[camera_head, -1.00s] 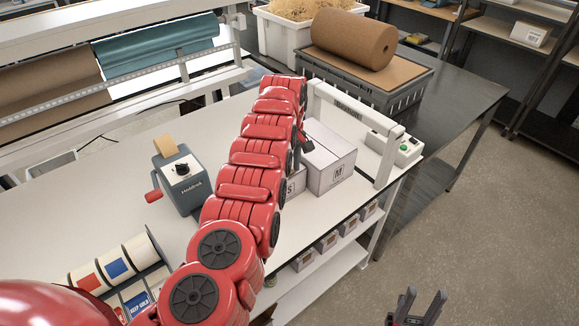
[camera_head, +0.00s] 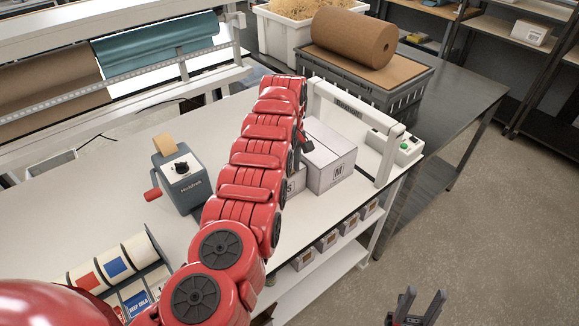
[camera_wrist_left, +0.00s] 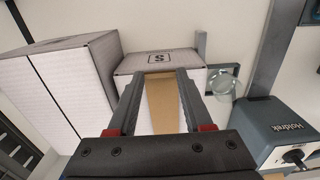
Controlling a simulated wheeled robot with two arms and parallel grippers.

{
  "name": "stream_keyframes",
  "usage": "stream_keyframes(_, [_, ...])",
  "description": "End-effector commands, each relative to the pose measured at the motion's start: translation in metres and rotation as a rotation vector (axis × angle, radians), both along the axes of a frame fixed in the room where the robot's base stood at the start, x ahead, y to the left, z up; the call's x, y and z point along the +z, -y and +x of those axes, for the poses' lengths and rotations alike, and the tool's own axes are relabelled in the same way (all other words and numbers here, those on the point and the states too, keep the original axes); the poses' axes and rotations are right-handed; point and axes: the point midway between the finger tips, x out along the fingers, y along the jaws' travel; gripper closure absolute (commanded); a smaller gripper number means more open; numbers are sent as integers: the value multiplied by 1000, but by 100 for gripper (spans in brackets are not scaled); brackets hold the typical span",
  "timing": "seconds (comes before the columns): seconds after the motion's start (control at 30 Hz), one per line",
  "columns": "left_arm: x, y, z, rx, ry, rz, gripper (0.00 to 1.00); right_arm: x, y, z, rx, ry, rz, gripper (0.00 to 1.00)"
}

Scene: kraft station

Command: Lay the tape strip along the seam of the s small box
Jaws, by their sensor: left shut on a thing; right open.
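The small box marked S (camera_wrist_left: 162,60) is a pale carton. In the head view only a sliver of the S box (camera_head: 298,181) shows behind my left arm. A tan tape strip (camera_wrist_left: 165,106) is between the fingers of my left gripper (camera_wrist_left: 161,74), which is shut on it. The strip's far end lies close to the S box's labelled side; I cannot tell if they touch. In the head view my arm hides most of the left gripper and the strip. My right gripper (camera_head: 418,303) is open and empty, over the floor at the bottom right.
A larger box marked M (camera_head: 333,168) stands beside the S box. A white frame (camera_head: 385,158) stands at the bench's right end. A grey tape dispenser (camera_head: 183,182) and label rolls (camera_head: 112,268) are to the left. Bare bench (camera_head: 130,185) lies around the dispenser.

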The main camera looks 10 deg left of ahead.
Motion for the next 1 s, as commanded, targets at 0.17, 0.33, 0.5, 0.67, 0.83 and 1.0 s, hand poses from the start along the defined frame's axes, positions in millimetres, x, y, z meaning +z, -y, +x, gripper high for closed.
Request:
stream_keyframes(0.17, [-3,0,0,0,0,0,100,-3,0,0,0,0,0,55])
stream_keyframes(0.33, [-4,0,0,0,0,0,100,-3,0,0,0,0,0,55])
stream_keyframes(0.5, [-4,0,0,0,0,0,48,-3,0,0,0,0,0,55])
stream_keyframes(0.67, [-4,0,0,0,0,0,19,-3,0,0,0,0,0,55])
stream_keyframes(0.83, [-4,0,0,0,0,0,14,-3,0,0,0,0,0,55])
stream_keyframes(1.0, [-3,0,0,0,0,0,14,-3,0,0,0,0,0,55])
